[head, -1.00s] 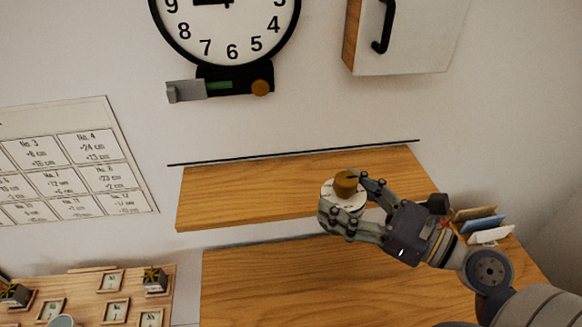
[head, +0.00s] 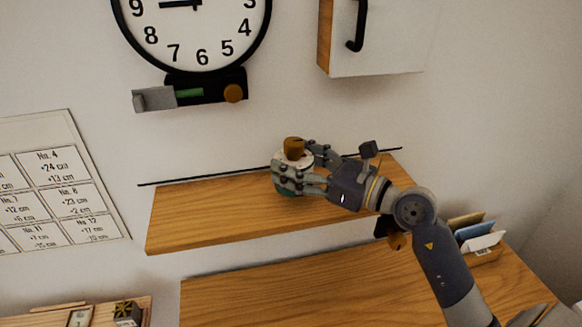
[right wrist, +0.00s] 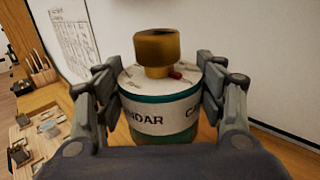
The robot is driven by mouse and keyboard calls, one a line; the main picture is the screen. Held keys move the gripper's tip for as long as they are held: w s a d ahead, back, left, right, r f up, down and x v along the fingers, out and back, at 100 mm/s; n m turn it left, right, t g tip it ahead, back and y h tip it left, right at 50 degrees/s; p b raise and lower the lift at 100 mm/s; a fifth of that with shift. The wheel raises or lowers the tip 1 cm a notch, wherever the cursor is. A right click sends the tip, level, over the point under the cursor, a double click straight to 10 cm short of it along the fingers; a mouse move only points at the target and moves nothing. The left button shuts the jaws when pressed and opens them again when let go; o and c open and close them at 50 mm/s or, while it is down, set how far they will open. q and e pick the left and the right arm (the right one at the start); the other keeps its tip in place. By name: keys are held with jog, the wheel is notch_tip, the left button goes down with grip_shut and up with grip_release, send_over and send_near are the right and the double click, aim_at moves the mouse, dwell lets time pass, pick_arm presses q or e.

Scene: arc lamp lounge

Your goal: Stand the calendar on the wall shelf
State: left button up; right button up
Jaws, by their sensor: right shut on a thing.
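The calendar is a round drum with a white top and a brass knob (head: 293,145). In the right wrist view the calendar (right wrist: 160,120) shows a lettered white band over a teal body, upright between the fingers. My right gripper (head: 294,172) is shut on its sides, and the fingers hide part of it. The wall shelf (head: 205,213) is a wooden board on the wall. The calendar is over its middle part, toward the back. I cannot tell whether its base touches the board. My left gripper is not in view.
A clock (head: 195,30) hangs above the shelf, with a dark bracket (head: 212,88) below it. A wall cabinet (head: 385,40) is at upper right. A wooden desk (head: 270,285) lies below, with a letter holder (head: 482,255) at right. The shelf's left part is bare.

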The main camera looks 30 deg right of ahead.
jog(key=shift+w, duration=0.75)
jog(key=shift+w+r+p, duration=0.1)
jog(key=shift+w+p, duration=0.15)
jog(key=shift+p, duration=0.05)
notch_tip(320, 180, down, 3)
jog(key=shift+w+f+p, duration=0.1)
jog(key=shift+f+p, duration=0.05)
jog(key=shift+p, duration=0.2)
jog(key=shift+d+f, duration=0.1)
jog(key=shift+f, duration=0.15)
jog(key=shift+f, duration=0.15)
jog(key=o, duration=1.4)
